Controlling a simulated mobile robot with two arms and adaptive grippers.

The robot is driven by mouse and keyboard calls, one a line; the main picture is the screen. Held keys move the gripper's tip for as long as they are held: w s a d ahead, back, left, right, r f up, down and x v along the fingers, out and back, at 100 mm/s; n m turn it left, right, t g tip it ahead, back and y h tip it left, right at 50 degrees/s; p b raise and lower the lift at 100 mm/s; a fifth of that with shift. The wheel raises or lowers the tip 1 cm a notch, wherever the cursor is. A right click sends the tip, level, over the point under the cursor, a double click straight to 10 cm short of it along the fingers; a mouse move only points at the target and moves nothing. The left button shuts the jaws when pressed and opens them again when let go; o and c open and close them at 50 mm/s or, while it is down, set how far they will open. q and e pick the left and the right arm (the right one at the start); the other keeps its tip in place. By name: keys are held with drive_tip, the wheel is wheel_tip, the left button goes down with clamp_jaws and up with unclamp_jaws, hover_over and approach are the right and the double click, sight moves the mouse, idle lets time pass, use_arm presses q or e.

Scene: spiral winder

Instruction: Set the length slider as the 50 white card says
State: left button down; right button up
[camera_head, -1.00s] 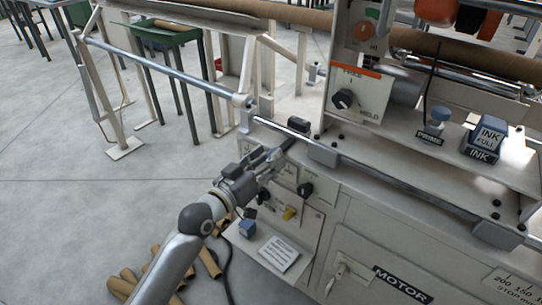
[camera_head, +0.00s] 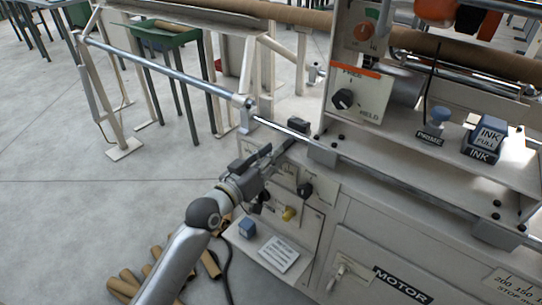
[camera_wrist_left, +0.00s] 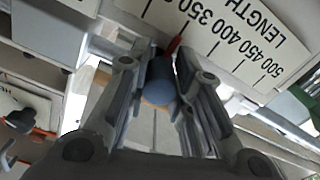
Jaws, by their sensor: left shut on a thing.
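My left gripper (camera_head: 268,156) reaches in from the left to the machine's front edge. In the left wrist view, the gripper (camera_wrist_left: 165,72) is shut on a blue-grey rounded slider knob (camera_wrist_left: 162,88), between its two fingers. A red pointer (camera_wrist_left: 173,46) beyond the knob points at the white LENGTH scale (camera_wrist_left: 232,48), near the 350 label. The exact mark is hard to tell. In the head view the knob is hidden by the gripper. A white card (camera_head: 279,254) with small print lies on the lower ledge; its text is unreadable. My right gripper is not in view.
A steel rail (camera_head: 390,178) runs along the machine's edge. Cardboard tubes (camera_head: 155,272) lie on the floor under my arm. Open floor lies left.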

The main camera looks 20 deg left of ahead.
use_arm(q)
drive_tip(key=shift+w+a, duration=0.1)
drive_tip(key=shift+a, duration=0.15)
drive_tip(key=a, duration=0.1)
drive_tip(key=w+a, duration=0.1)
drive_tip(key=a, duration=0.1)
drive_tip(key=shift+b, duration=0.35)
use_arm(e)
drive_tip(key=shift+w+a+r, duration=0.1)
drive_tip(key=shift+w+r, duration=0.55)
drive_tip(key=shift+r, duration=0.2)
use_arm(q)
drive_tip(key=c, duration=1.3)
unclamp_jaws()
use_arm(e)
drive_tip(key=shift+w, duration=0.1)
use_arm(q)
drive_tip(key=v, duration=1.2)
drive_tip(key=shift+r, duration=0.1)
